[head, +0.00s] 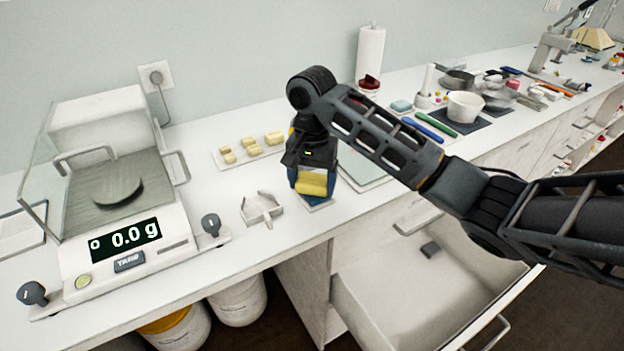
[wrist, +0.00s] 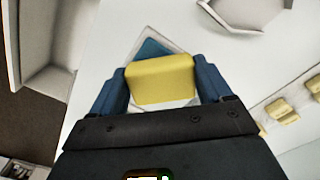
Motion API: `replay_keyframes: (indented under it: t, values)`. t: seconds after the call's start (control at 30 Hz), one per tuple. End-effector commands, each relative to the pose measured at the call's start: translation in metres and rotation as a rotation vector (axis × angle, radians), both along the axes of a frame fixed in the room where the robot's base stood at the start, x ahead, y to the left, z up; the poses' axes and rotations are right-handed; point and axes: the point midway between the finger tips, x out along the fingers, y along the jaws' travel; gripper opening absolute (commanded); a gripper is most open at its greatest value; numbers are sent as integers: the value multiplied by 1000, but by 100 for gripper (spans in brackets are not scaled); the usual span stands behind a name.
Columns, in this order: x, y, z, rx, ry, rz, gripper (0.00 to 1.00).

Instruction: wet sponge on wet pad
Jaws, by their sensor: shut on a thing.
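The yellow sponge (head: 312,184) is between the fingers of my gripper (head: 311,183), low over the counter. In the wrist view the sponge (wrist: 160,79) fills the gap between the two blue fingers (wrist: 160,88), which are shut on it. A small blue pad with a pale border (wrist: 153,48) lies under the sponge and is mostly covered by it. In the head view only its pale edge (head: 319,206) shows below the sponge. I cannot tell whether the sponge touches the pad.
A balance (head: 120,205) reading 0.0 g stands left, with a pale angular holder (head: 261,208) between it and my gripper. Yellow pieces lie on a white board (head: 222,158) behind. A pale green mat (head: 362,174) lies right. An open drawer (head: 420,285) juts out below the counter.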

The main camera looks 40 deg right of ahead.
Motion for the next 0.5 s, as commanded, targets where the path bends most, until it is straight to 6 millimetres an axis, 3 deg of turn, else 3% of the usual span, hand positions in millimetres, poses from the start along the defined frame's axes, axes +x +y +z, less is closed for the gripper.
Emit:
replay_keyframes:
  t: [0.5]
  values:
    - [1, 0, 40, 0, -4, 1, 50]
